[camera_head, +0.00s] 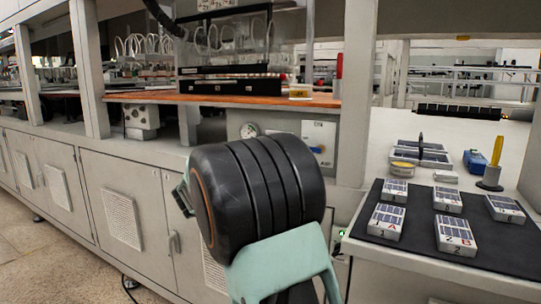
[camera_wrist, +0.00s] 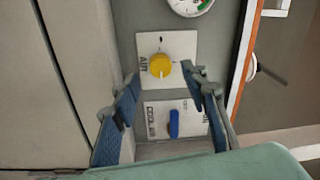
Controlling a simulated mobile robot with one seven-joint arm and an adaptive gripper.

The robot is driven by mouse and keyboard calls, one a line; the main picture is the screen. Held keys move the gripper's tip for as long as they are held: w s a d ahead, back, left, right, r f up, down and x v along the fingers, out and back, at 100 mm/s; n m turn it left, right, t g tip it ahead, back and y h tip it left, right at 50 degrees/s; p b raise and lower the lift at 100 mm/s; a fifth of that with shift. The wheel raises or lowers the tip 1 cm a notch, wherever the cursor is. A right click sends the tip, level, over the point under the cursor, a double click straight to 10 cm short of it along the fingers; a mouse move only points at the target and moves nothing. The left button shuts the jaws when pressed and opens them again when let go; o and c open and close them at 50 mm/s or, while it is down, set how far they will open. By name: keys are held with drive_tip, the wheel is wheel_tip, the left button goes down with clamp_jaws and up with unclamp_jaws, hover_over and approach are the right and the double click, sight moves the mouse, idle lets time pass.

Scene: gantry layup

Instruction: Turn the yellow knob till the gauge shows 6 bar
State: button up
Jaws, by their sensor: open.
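The yellow knob (camera_wrist: 160,65) sits on a white plate marked AIR in the wrist view, with a pale mark on its face. In the head view my arm hides it. The round gauge (camera_wrist: 190,4) is cut off at the top of the wrist view, with some green on its dial; its reading cannot be made out. The gauge (camera_head: 249,130) also shows small in the head view, too small to read. My gripper (camera_wrist: 160,73) is open, its fingertips either side of the yellow knob in the picture. Contact cannot be seen, and it appears empty.
A blue knob (camera_wrist: 174,124) on a second white plate lies between the fingers, below the yellow knob. An orange-edged worktop (camera_head: 225,99) runs above the panel. At right, a dark mat (camera_head: 405,252) carries several small labelled boxes. A post (camera_head: 357,90) stands beside the panel.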

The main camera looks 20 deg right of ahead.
drive_tip(key=v, duration=0.8)
drive_tip(key=shift+a, duration=0.2)
drive_tip(key=shift+s, duration=0.1)
